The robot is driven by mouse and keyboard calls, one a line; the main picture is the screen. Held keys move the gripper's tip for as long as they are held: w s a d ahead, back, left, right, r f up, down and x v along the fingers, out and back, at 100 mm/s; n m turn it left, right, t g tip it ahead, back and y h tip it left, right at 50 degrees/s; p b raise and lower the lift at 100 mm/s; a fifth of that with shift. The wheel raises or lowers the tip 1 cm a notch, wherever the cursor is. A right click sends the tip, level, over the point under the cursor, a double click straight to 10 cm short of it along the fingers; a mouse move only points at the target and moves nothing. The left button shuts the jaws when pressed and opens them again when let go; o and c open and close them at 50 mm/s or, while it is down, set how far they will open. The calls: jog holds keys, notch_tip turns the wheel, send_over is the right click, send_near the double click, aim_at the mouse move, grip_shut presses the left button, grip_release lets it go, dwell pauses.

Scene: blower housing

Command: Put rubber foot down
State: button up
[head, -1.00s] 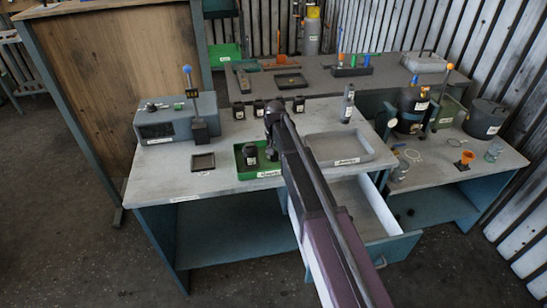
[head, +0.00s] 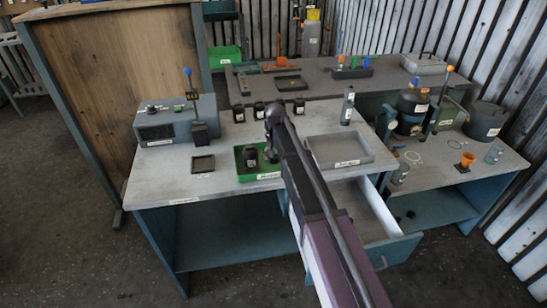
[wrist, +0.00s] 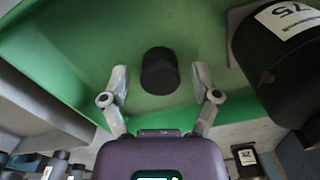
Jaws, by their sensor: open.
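The rubber foot (wrist: 159,66), a small black cylinder, is on the floor of the green tray (wrist: 60,45) in the wrist view. My gripper (wrist: 161,80) is open, with one finger on each side of the foot. A gap shows between the foot and each finger. In the head view my gripper (head: 271,155) is low at the right part of the green tray (head: 268,175), and the foot is hidden there behind my arm.
A larger black container (wrist: 270,60) labelled 75 stands close by in the tray; the head view also shows it (head: 250,155). A grey tray (head: 375,160) lies to the right, above an open drawer (head: 400,245). A small dark square tray (head: 203,164) lies left. Several black containers stand behind.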

jog(key=shift+r, duration=0.1)
notch_tip(320, 180, up, 12)
jog(key=p, duration=1.2)
dwell(0.7)
jog(key=s+d, duration=2.3)
jog(key=s, duration=0.3)
jog(key=shift+d, duration=0.1)
